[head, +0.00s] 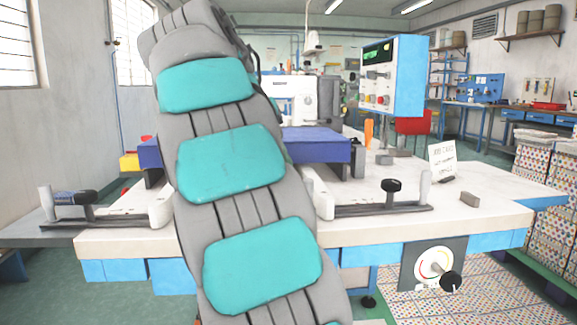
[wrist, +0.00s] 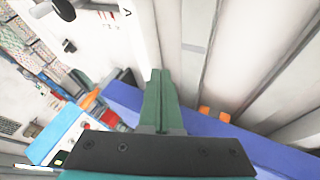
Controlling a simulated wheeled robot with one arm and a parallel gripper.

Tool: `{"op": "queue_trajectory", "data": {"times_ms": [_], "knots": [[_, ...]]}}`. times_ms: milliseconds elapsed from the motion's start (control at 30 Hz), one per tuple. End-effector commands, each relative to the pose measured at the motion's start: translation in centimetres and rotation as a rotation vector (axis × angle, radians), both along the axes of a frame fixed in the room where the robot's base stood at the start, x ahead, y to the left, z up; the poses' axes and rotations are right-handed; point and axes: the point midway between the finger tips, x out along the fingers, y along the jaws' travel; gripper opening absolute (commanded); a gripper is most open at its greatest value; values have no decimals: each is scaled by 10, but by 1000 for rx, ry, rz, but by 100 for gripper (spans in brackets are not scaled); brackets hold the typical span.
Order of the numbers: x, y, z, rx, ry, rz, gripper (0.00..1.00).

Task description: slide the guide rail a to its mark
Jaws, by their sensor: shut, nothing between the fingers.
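Two guide rails with black-knobbed handles lie on the white sewing table (head: 470,213). The left rail (head: 80,219) has its knob near the table's left edge, and the right rail (head: 385,210) is right of centre. I cannot tell which one is guide rail a, and I cannot make out its mark. My arm stands in the middle of the head view and hides the rails' inner ends. My gripper (wrist: 160,74) shows in the wrist view with its green fingers shut and empty, over or near a blue block. In the head view it is hidden.
The blue block (head: 316,145) sits between the rails, before a white sewing machine (head: 293,97). A control box (head: 393,76) and a small card (head: 442,160) stand at the right. A dial panel (head: 434,264) is on the table front. The table's right end is mostly clear.

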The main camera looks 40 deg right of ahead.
Motion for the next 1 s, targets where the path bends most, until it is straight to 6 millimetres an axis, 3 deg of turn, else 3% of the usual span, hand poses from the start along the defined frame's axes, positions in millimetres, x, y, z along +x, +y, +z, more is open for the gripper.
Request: {"op": "queue_trajectory", "data": {"times_ms": [33,100,400,1000], "knots": [[1,-5,-14,1,0,-1,0],[2,-12,-24,1,-1,0,0],[5,-39,-58,2,3,-1,0],[6,-49,-65,1,1,0,0]]}}
